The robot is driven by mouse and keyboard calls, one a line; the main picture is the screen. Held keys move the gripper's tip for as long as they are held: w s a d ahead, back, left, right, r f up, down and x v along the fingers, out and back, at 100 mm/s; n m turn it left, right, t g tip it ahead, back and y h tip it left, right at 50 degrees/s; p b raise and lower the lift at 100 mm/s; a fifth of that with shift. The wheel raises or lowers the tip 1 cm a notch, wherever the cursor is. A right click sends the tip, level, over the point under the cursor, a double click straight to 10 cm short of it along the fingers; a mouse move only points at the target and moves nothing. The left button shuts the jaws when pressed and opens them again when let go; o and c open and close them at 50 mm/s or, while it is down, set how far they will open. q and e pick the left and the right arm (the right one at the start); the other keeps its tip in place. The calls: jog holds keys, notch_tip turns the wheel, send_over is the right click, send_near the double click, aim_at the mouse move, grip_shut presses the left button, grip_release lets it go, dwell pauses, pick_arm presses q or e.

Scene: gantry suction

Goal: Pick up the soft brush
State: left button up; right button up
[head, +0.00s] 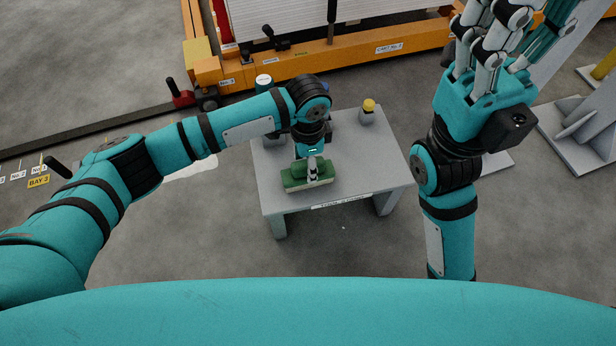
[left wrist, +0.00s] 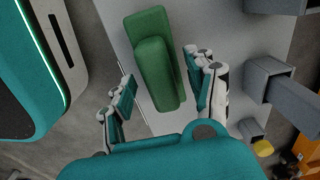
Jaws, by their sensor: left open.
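The soft brush (head: 296,179) is a green block with a raised green grip, lying on the small grey table near its front left. In the left wrist view the brush (left wrist: 152,50) lies lengthwise between the finger groups. My left gripper (head: 313,170) is open directly above the brush and hides part of it. In the left wrist view its fingers (left wrist: 162,92) stand on both sides of the brush with visible gaps. My right gripper (head: 505,40) is raised at the upper right, away from the table, with its fingers spread and empty.
The grey table (head: 375,165) has bare surface right of the brush. A yellow-topped item (head: 369,105) in a grey holder stands at its back right. An orange frame (head: 350,45) stands behind.

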pick_arm(q)
jog(key=shift+f, duration=0.6)
jog(key=shift+c, duration=0.4)
grip_shut()
jog(key=shift+r, duration=0.1)
